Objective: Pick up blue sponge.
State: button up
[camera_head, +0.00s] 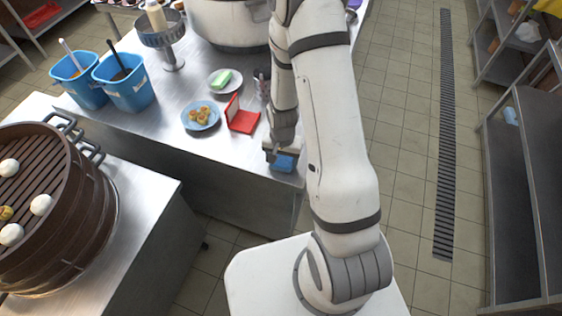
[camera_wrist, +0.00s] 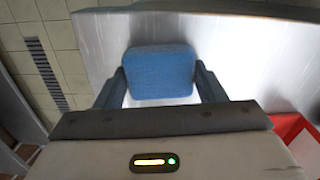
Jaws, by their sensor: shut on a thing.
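The blue sponge (camera_head: 284,163) is at the right front corner of the steel counter in the head view. In the wrist view the blue sponge (camera_wrist: 160,72) sits between both fingers. My gripper (camera_head: 283,152) points down at the counter corner and is shut on the sponge. In the wrist view my gripper (camera_wrist: 160,88) has a finger against each side of it. Whether the sponge touches the counter or is just above it, I cannot tell.
A red open case (camera_head: 241,117) lies close to the left of my gripper. A blue plate (camera_head: 200,116) of food, a plate with a green item (camera_head: 224,81) and blue bins (camera_head: 124,82) stand farther left. The counter edge (camera_head: 250,160) is close.

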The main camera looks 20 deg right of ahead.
aim_at(282, 159)
jog(key=shift+c, duration=1.3)
notch_tip(282, 159, up, 10)
jog(key=b, duration=0.1)
